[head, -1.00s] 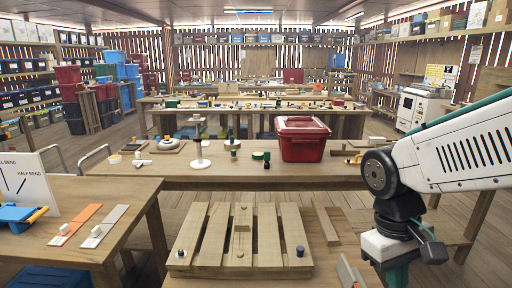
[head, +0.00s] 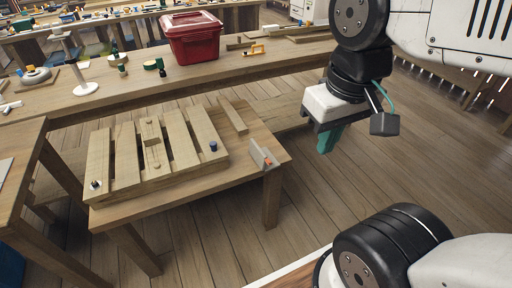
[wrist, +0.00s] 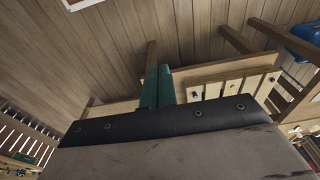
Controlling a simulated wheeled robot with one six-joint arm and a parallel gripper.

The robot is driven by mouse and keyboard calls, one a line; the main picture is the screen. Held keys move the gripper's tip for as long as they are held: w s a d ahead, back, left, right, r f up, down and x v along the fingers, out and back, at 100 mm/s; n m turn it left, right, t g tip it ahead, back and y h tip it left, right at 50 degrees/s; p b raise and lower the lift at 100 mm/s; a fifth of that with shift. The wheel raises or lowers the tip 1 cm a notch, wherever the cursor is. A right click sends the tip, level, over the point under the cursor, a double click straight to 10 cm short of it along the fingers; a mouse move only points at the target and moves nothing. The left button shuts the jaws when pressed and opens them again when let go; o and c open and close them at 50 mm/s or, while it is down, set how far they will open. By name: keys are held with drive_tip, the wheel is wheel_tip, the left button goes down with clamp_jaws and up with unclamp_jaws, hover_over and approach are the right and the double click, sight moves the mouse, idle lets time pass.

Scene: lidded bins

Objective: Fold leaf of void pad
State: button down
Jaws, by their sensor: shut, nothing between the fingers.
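My gripper (head: 329,140), with teal fingers, hangs in the air right of the low wooden table (head: 185,192), over the floor. Its fingers are together and empty; they also show in the wrist view (wrist: 158,88), pointing toward the table's edge. A small grey plate-like piece (head: 259,155) with an orange bit stands tilted at the table's right edge, apart from my gripper. It may be the void pad with its leaf; I cannot tell for sure.
A red lidded bin (head: 191,37) stands on the bench behind. The floor right of the table is clear.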

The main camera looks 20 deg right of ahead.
drive_tip(key=w+a+f+n+g+h, duration=0.1)
drive_tip(key=w+a+f+n+h, duration=0.35)
drive_tip(key=w+f+n, duration=0.55)
drive_tip(key=w+a+f+n+g+h, duration=0.25)
drive_tip(key=w+f+n+h, duration=0.3)
drive_tip(key=f+n, duration=0.55)
drive_tip(key=w+a+f+n+h, duration=0.45)
drive_tip(key=w+f+n, duration=0.35)
drive_tip(key=f, duration=0.5)
drive_tip(key=n+t+h, duration=0.2)
drive_tip(key=n+t, duration=0.1)
drive_tip(key=n, duration=0.5)
approach(267, 162)
drive_tip(key=d, duration=0.4)
drive_tip(key=d+f, duration=0.1)
drive_tip(key=d, duration=0.1)
drive_tip(key=shift+w+d, duration=0.3)
drive_tip(key=shift+d, duration=0.05)
